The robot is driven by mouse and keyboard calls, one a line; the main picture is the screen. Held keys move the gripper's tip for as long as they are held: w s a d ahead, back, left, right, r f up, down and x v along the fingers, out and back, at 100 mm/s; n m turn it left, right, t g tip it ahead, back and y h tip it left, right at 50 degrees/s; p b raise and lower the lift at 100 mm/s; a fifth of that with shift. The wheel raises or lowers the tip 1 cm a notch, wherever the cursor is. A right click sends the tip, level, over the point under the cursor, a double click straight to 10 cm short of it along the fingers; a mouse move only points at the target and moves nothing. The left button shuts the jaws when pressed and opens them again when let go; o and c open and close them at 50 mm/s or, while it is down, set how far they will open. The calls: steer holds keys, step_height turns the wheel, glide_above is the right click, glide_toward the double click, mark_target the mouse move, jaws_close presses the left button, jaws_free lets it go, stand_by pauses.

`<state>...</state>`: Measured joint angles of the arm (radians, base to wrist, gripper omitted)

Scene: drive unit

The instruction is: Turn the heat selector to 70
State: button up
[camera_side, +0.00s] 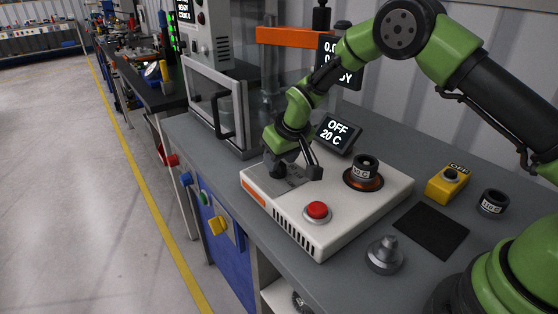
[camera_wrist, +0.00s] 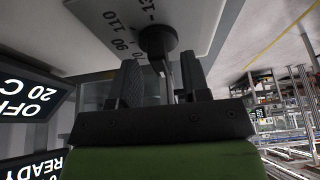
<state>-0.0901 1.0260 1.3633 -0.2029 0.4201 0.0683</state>
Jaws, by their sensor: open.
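The heat selector is a black knob (camera_wrist: 158,38) on a grey dial plate marked 70, 90, 110 and a partly cut-off higher number. In the wrist view it stands just beyond my fingertips, roughly in line with the gap between them. I cannot tell whether the fingers touch it or where its pointer sits. My gripper (camera_wrist: 162,75) is open. In the side view my gripper (camera_side: 297,167) is low over the dial plate at the left rear of the white unit (camera_side: 350,215) and largely hides the knob. The unit's display (camera_side: 337,133) reads OFF, 20 C.
A red button (camera_side: 317,211) and a black vessel (camera_side: 365,167) on a round plate are on the unit. A metal weight (camera_side: 384,255), black mat (camera_side: 431,230), yellow switch box (camera_side: 447,184) and another black vessel (camera_side: 492,202) stand nearby. A glass-doored cabinet (camera_side: 222,103) stands behind.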

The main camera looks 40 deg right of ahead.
steer(key=shift+w+f, duration=0.3)
steer(key=shift+f, duration=0.35)
jaws_close()
steer(key=shift+m, duration=0.4)
steer(key=m+h, duration=0.1)
steer(key=m, duration=0.2)
steer(key=shift+a+m+h, duration=0.1)
steer(key=shift+m+h, duration=0.2)
steer(key=shift+m+g+h, duration=0.6)
steer(key=shift+m+h, duration=0.1)
steer(key=shift+m, duration=1.5)
